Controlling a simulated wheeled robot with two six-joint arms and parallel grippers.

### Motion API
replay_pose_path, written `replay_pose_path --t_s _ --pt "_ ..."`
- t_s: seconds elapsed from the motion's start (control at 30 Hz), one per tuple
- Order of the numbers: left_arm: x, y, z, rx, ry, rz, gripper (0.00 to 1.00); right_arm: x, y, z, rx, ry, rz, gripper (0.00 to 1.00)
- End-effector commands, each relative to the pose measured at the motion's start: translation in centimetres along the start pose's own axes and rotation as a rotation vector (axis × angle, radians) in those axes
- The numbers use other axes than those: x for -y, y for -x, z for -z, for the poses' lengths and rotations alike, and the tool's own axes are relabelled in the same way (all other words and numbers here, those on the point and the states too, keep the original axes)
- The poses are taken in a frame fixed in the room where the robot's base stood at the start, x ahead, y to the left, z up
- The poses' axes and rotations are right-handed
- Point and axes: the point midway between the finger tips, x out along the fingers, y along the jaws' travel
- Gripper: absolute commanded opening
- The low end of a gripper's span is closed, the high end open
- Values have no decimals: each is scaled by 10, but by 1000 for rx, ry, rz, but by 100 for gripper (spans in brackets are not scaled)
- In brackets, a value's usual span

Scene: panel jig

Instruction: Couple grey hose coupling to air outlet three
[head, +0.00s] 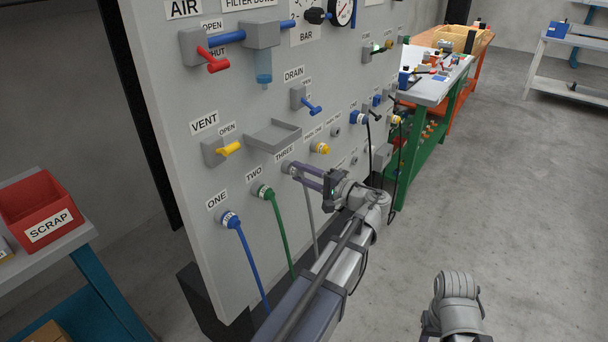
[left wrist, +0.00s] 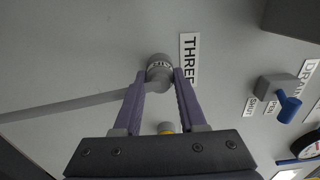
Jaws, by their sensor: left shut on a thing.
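My left gripper (head: 294,171) is at the panel by the label THREE, shut on the grey hose coupling (left wrist: 158,70). The purple fingers sit on both sides of the coupling, which is also partly visible in the head view (head: 287,168). Its grey hose (head: 310,220) hangs down along the panel; it also shows in the left wrist view (left wrist: 70,105). Air outlet three is hidden behind the coupling. The coupling is at the panel face, but I cannot tell whether it is locked on. My right gripper's fingers are not in view.
A blue coupling (head: 230,219) is at outlet ONE and a green one (head: 262,190) at TWO, with hoses hanging close by. A yellow fitting (head: 320,148) is to the right. A small shelf (head: 273,135) juts out above. A red scrap bin (head: 42,210) stands left.

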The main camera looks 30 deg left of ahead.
Motion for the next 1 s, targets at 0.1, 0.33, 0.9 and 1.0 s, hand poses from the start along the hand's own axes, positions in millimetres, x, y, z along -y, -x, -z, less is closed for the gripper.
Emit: replay_pose_path --t_s 0.1,0.33,0.9,1.0 --pt "0 -3 0 1 0 0 0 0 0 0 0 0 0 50" --pt "0 -2 0 0 0 0 66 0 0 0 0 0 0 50" --pt "0 28 1 -4 0 0 76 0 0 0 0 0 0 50" --pt "0 45 1 -4 0 0 76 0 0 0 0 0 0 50"
